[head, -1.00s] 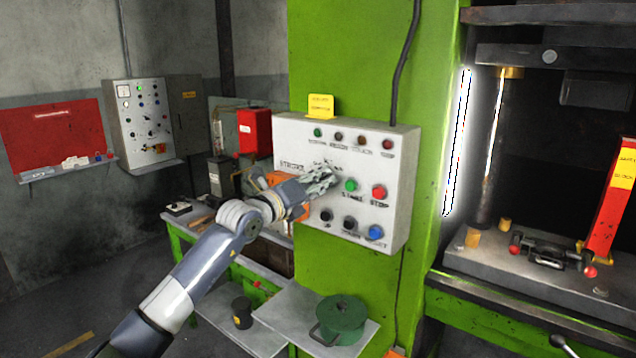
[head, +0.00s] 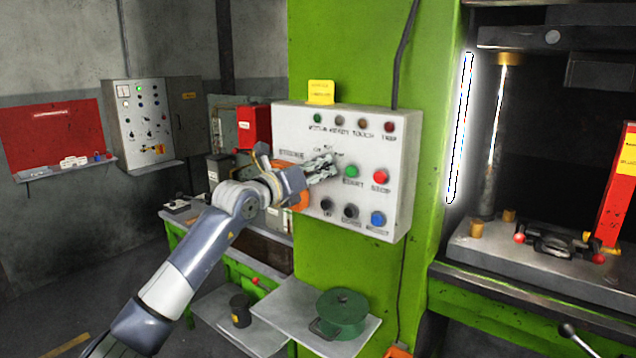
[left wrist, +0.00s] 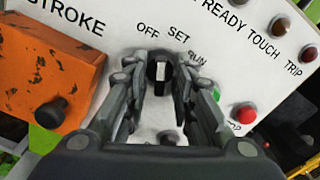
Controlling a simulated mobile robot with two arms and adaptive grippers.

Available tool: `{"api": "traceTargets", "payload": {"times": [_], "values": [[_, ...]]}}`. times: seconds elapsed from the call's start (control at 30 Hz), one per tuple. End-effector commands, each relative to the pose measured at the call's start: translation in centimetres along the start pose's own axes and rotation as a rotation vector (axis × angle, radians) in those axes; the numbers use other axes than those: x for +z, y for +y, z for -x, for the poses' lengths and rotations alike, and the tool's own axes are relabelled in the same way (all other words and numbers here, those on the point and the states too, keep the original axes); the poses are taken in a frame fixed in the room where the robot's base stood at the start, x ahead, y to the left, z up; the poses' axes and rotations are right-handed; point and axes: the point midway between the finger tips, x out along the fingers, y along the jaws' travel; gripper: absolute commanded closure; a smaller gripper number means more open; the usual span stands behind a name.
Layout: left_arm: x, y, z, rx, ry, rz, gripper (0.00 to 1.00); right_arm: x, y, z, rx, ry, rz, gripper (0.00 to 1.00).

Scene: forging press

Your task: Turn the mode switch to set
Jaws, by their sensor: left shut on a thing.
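The mode switch (left wrist: 161,70) is a black knob with a pale pointer bar on the white control box (head: 292,120). The words OFF, SET and RUN stand in an arc around its upper side. In the left wrist view the bar points up the picture, roughly between OFF and SET; I cannot tell exactly which mark it meets. My left gripper (left wrist: 161,85) is shut on the knob, one finger on each side. In the head view my left gripper (head: 325,168) covers the knob against the box face. My right gripper is not in view.
The green START button (head: 351,171) and red STOP button (head: 381,177) sit close right of my gripper. Dark buttons and a blue button (head: 377,219) lie below. An orange box (left wrist: 45,70) is left of the fingers. A shelf with a green spool (head: 341,313) is below.

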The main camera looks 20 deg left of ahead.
Motion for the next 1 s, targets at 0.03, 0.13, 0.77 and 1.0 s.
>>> {"api": "traceTargets", "payload": {"times": [0.03, 0.13, 0.77, 1.0], "values": [[-0.5, 0.3, 0.0, 0.0, -0.002, -0.041, 1.0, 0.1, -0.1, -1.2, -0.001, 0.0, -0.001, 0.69], [-0.5, 0.3, 0.0, 0.001, -0.001, -0.123, 1.0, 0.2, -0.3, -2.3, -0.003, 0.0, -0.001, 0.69], [-0.1, 0.1, 0.0, 0.001, 0.002, -0.426, 1.0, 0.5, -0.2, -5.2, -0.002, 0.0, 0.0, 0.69], [0.0, 0.1, 0.0, 0.001, 0.002, -0.439, 1.0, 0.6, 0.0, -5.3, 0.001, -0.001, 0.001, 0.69]]}}
